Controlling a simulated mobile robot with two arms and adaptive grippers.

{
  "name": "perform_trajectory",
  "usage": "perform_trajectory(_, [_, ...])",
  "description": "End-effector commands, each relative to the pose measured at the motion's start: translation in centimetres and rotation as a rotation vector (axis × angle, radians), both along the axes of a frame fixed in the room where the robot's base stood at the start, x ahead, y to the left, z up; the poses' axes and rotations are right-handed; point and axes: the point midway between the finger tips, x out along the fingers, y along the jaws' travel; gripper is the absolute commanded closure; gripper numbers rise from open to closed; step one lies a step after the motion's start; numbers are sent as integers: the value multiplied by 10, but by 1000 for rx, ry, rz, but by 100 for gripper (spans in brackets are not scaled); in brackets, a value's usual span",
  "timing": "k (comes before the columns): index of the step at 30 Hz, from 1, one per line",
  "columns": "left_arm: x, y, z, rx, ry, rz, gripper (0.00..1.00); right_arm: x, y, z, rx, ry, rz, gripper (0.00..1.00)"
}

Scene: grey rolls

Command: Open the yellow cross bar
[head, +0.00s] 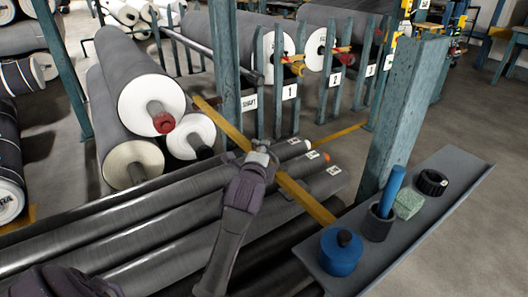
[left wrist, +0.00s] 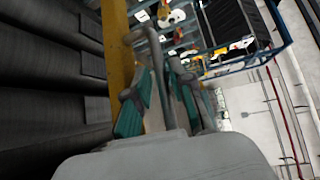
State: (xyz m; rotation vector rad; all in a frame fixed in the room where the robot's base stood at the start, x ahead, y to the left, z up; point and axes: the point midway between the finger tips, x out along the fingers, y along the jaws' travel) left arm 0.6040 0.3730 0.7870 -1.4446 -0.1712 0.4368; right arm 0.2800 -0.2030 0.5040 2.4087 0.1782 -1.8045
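The yellow cross bar (head: 305,198) slants across the middle of the head view, from the roll ends down to the post by the shelf. My left gripper (head: 260,152) is at the bar's middle, over the dark shafts. In the left wrist view the yellow bar (left wrist: 119,55) runs along the left side of my left gripper (left wrist: 163,85). Its teal-padded fingers stand apart, with a grey metal rod (left wrist: 165,75) between them. A gap shows between the left pad and the rod. Whether the rod belongs to the bar is unclear.
Dark shafts (head: 150,225) lie beneath the bar. A blue-green post (head: 403,115) and a grey shelf (head: 425,205) with a blue container (head: 341,256) are close on the right. Open floor lies beyond the shelf.

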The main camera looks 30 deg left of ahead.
Motion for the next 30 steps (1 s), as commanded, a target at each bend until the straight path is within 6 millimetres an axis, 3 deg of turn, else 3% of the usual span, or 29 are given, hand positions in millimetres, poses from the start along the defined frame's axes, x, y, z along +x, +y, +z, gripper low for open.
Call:
perform_trajectory(12, [9,4,-1,0,-1,0,77,-1,0,7,0,-4,-1,60])
perform_trajectory(17, [9,4,-1,0,-1,0,100,-1,0,8,0,-5,-1,60])
perform_trajectory(30, [10,4,0,5,-2,0,100,-1,0,8,1,-7,-1,60])
